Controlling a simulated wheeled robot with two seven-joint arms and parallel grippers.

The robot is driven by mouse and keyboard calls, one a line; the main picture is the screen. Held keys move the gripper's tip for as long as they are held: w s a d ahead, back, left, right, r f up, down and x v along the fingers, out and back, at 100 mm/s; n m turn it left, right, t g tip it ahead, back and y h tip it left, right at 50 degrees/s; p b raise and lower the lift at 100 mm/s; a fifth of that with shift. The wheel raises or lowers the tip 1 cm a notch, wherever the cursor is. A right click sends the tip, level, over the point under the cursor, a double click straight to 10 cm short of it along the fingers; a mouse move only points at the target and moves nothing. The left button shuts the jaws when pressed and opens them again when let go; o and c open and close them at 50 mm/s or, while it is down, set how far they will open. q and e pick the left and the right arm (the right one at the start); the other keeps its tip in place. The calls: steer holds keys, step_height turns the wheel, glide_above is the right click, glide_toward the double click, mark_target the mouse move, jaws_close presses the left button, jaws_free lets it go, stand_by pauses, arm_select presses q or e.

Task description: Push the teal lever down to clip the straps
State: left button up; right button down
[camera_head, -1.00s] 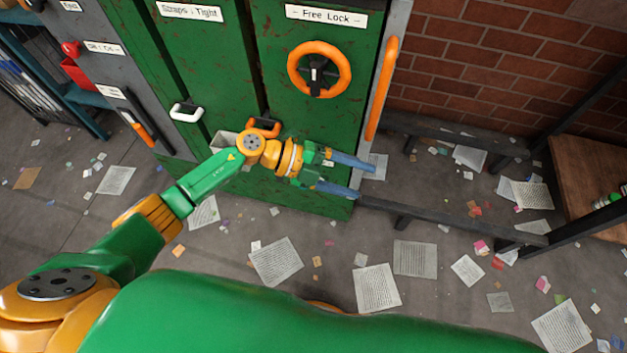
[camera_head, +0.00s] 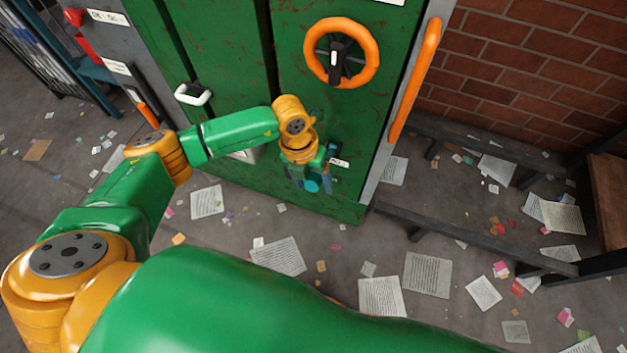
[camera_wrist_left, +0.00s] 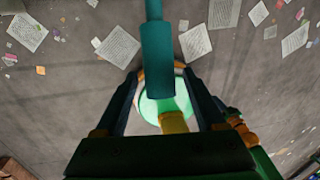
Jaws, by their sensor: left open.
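The teal lever (camera_wrist_left: 157,60) shows in the left wrist view as a thin bar from the top edge that widens into a thick teal grip. Its teal end (camera_head: 312,185) also shows low on the green machine front in the head view, with the rest hidden behind my gripper. My left gripper (camera_head: 311,179) is open and points down at the lower front panel. In the left wrist view its two dark fingers (camera_wrist_left: 161,75) stand on either side of the teal grip, with gaps showing. I cannot tell if anything touches. My right gripper is not in view. No straps can be made out.
The green machine (camera_head: 228,60) has an orange wheel (camera_head: 372,62), a white handle (camera_head: 193,94) and a long orange bar (camera_head: 415,80). A low dark metal frame (camera_head: 470,243) stands to the right. Papers (camera_head: 428,274) litter the open floor.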

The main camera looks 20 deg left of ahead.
arm_select(q)
jaws_close()
steer(key=shift+r, duration=0.1)
stand_by(1.2)
